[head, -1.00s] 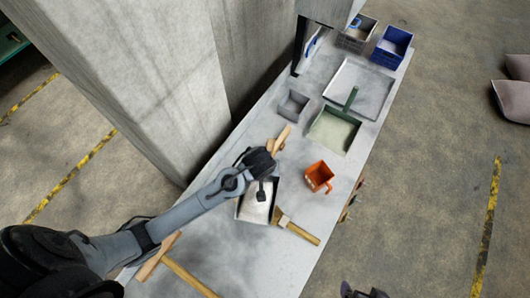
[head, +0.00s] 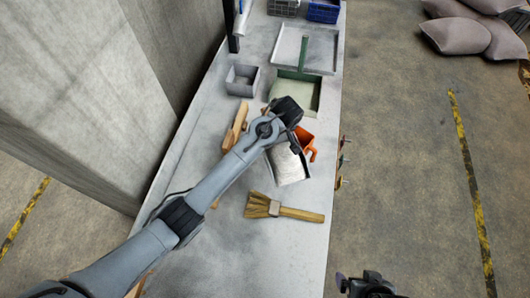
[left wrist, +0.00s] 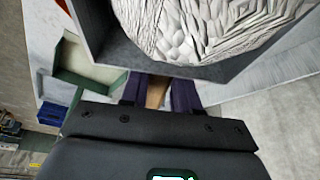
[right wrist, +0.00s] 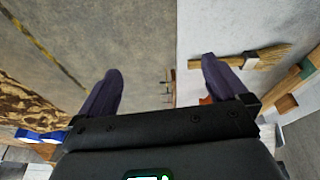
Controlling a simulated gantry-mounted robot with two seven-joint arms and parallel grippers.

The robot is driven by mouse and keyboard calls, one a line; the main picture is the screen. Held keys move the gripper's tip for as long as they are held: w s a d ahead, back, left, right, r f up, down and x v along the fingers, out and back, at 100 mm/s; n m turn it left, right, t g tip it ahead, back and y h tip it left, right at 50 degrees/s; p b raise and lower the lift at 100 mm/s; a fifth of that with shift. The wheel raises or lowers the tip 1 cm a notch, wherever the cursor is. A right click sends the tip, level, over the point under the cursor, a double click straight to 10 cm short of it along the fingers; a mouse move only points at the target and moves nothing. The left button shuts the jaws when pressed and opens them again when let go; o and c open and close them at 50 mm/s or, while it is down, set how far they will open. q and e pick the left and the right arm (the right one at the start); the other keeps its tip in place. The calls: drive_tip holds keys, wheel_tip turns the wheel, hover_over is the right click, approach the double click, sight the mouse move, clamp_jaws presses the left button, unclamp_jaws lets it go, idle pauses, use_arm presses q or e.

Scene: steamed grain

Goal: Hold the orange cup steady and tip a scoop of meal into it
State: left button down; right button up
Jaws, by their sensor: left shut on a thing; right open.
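My left gripper (left wrist: 158,94) is shut on the wooden handle (left wrist: 156,92) of a grey metal scoop (head: 287,163). Pale, flaky meal (left wrist: 195,25) fills the scoop's pan in the left wrist view. The orange cup (head: 308,142) stands near the table's right edge, right beside the scoop in the head view. The left wrist and scoop hide part of the cup; I cannot tell whether the scoop overlaps its mouth. My right gripper (right wrist: 160,68) is open and empty, at the bottom of the head view (head: 368,284), off the table's right side.
A brush (head: 283,208) lies in front of the scoop. A green-edged tray (head: 316,98), a small grey box (head: 242,80) and a larger metal tray (head: 327,50) stand farther back. Small pegs (head: 341,160) stick out from the right edge. A concrete pillar (head: 75,85) rises at left.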

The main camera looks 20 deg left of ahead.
wheel_tip(320, 180, down, 4)
drive_tip(key=shift+w+r+b, duration=0.1)
drive_tip(key=shift+b, duration=1.15)
drive_tip(key=shift+c, duration=1.7)
drive_tip(key=shift+w+a+f, duration=0.15)
drive_tip(key=shift+w+f, duration=0.05)
drive_tip(key=shift+w, duration=0.05)
drive_tip(key=c, duration=0.5)
drive_tip(key=w+a+n, duration=0.2)
drive_tip(key=w+a+f+n+t+y, duration=0.1)
drive_tip(key=w+a+n, duration=0.2)
drive_tip(key=w+a+f+n+t, duration=0.1)
drive_tip(key=w+a+n, duration=0.1)
drive_tip(key=shift+w+a, duration=0.25)
drive_tip(key=shift+w, duration=0.15)
drive_tip(key=c, duration=0.4)
drive_tip(key=n+t+y, duration=0.2)
drive_tip(key=n+t, duration=0.6)
drive_tip(key=n, duration=2.1)
approach(314, 158)
use_arm(q)
drive_tip(key=shift+w+d+r, duration=0.2)
drive_tip(key=shift+w+r, duration=0.6)
drive_tip(key=shift+w, duration=0.15)
drive_tip(key=shift+w+d+r, duration=0.2)
drive_tip(key=shift+w+r, duration=0.6)
drive_tip(key=shift+w, duration=0.15)
use_arm(e)
drive_tip(key=shift+n, duration=0.3)
drive_tip(key=shift+x, duration=4.4)
